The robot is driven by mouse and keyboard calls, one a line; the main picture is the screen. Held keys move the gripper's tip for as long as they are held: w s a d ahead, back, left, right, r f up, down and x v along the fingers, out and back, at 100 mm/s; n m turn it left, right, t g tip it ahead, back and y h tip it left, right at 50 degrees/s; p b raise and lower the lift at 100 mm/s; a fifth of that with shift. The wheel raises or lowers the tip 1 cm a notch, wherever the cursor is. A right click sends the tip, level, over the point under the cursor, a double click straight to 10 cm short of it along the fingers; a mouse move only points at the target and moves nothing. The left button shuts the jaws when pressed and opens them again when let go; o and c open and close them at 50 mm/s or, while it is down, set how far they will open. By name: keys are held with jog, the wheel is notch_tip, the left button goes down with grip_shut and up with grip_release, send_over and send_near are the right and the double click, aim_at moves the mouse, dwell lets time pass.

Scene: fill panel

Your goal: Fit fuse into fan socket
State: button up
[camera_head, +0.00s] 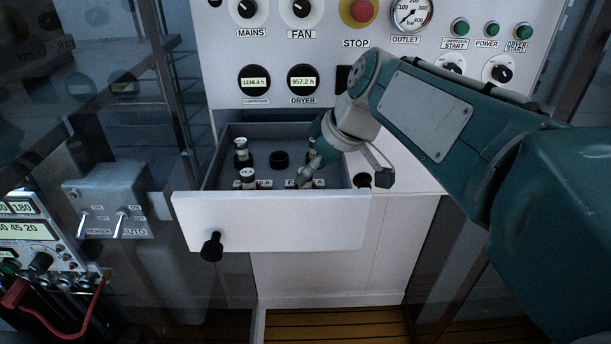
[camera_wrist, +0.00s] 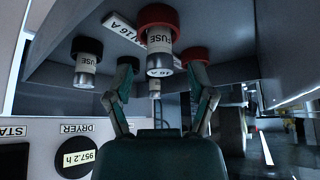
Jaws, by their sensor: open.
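The open grey drawer (camera_head: 270,222) holds black round sockets and several pale fuses. One fuse (camera_head: 241,147) stands in a back-left socket and another (camera_head: 247,175) stands at the front left. The back-middle socket (camera_head: 279,159) looks empty. My gripper (camera_head: 306,172) reaches down into the drawer's right side and partly hides what stands there. In the wrist view its fingers (camera_wrist: 162,84) are spread apart, with a fuse (camera_wrist: 160,40) in a red ring seen above and between them. A second fuse (camera_wrist: 87,62) is to the left. I cannot read which socket is the fan one.
The drawer's front wall has a black knob (camera_head: 212,246). Above the drawer is a panel with the FAN knob (camera_head: 301,9), a red STOP button (camera_head: 359,11) and two hour displays. A switch box (camera_head: 108,200) stands left of the drawer.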

jog(key=v, duration=0.9)
jog(key=shift+s, duration=0.1)
